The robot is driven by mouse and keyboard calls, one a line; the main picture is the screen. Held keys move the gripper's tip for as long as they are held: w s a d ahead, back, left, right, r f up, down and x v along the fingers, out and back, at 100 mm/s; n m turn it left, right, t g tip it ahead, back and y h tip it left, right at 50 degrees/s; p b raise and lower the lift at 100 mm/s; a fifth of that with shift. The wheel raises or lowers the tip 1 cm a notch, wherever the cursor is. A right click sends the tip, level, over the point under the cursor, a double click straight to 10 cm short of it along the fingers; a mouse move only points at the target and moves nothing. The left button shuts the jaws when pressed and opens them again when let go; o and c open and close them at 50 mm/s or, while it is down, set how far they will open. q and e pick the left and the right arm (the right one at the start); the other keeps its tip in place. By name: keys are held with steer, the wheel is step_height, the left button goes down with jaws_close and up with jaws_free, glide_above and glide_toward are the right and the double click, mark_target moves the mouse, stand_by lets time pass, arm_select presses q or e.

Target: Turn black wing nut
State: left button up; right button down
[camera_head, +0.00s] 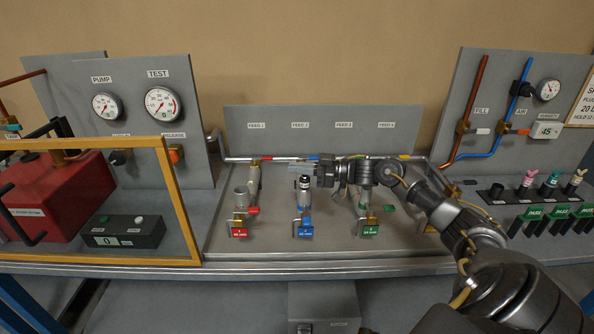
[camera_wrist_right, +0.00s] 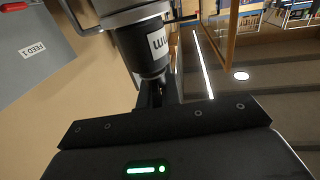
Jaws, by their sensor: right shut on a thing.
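My right gripper (camera_head: 300,171) reaches in from the right at the FEED 2 station, low over the grey bench. It is close to a small upright black-and-silver fitting (camera_head: 304,186) above a blue tag. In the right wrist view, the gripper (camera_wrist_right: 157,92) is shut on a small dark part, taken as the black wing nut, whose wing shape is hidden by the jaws. A black cylinder with a white label (camera_wrist_right: 140,48) sits just beyond the fingertips. My left gripper is not in view.
Stations with a red tag (camera_head: 239,229) and a green tag (camera_head: 367,227) stand on either side. A pipe runs behind them. A yellow frame (camera_head: 180,190) and red tank (camera_head: 60,195) stand left; a panel with copper and blue pipes (camera_head: 505,100) stands right.

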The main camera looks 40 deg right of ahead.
steer(key=shift+f, duration=0.1)
steer(key=c, duration=1.6)
jaws_free()
steer(key=shift+w, duration=0.1)
steer(key=shift+s+d+f+b, duration=0.15)
steer(key=shift+s+d+b, duration=0.2)
steer(key=shift+s+d, duration=0.05)
steer(key=b+v, duration=0.3)
steer(key=v, duration=0.6)
steer(key=shift+s+d, duration=0.25)
steer(key=shift+s, duration=0.05)
steer(key=shift+r, duration=0.3)
